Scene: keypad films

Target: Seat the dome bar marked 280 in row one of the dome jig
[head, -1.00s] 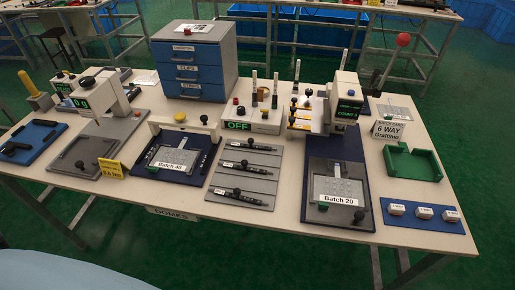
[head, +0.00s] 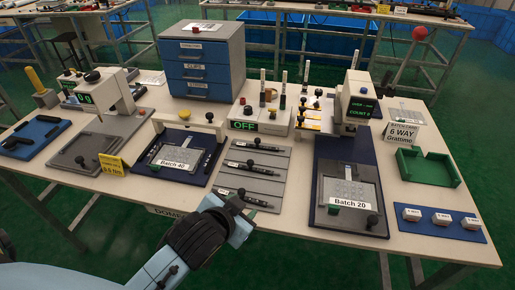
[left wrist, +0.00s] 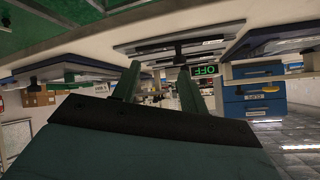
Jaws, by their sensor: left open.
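Three black dome bars, each with a round knob, lie across a grey slotted rack (head: 268,188) in mid-table: a back bar (head: 270,148), a middle bar (head: 262,169) and a front bar (head: 258,202). Their markings are too small to read, so I cannot tell which is 280. My left gripper (head: 238,208) is open and empty at the rack's front edge, close to the front bar. In the left wrist view its fingers (left wrist: 160,82) stand apart, with a knobbed bar (left wrist: 160,47) beyond them. I cannot tell which fixture is the dome jig. My right gripper is out of view.
A fixture marked Batch 40 (head: 160,183) stands left of the rack and one marked Batch 20 (head: 325,218) right of it. Behind are an OFF display box (head: 243,126) and a drawer cabinet (head: 198,70). A green tray (head: 402,165) lies at right.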

